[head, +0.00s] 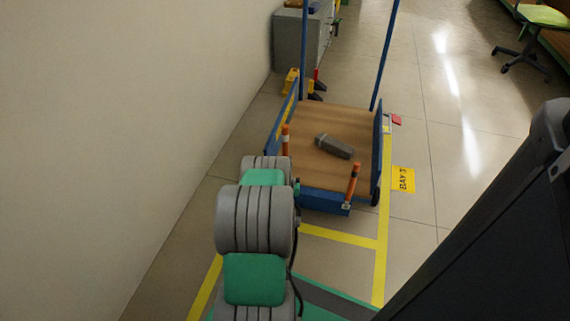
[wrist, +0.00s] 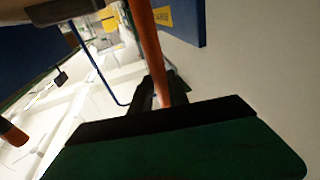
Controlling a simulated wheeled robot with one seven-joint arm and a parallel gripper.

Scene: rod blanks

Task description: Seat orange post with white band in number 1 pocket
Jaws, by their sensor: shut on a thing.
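An orange post (wrist: 149,45) stands between the fingers of my gripper (wrist: 161,97) in the wrist view; the gripper is shut on it. In the head view an orange post with a pale band (head: 285,139) rises just beyond my arm at the cart's left front; its lower end is hidden. A second orange post (head: 352,183) with a dark band stands at the cart's right front corner. A part of it seems to show at the left of the wrist view (wrist: 12,133). I cannot make out the number 1 pocket; my arm covers the left front.
The cart has a wooden deck (head: 318,119), blue side rails and a blue front edge (head: 322,202). A grey block-like tool (head: 334,146) lies on the deck. A wall (head: 120,120) runs close on the left. Open floor lies right of the cart, past a yellow bay sign (head: 403,180).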

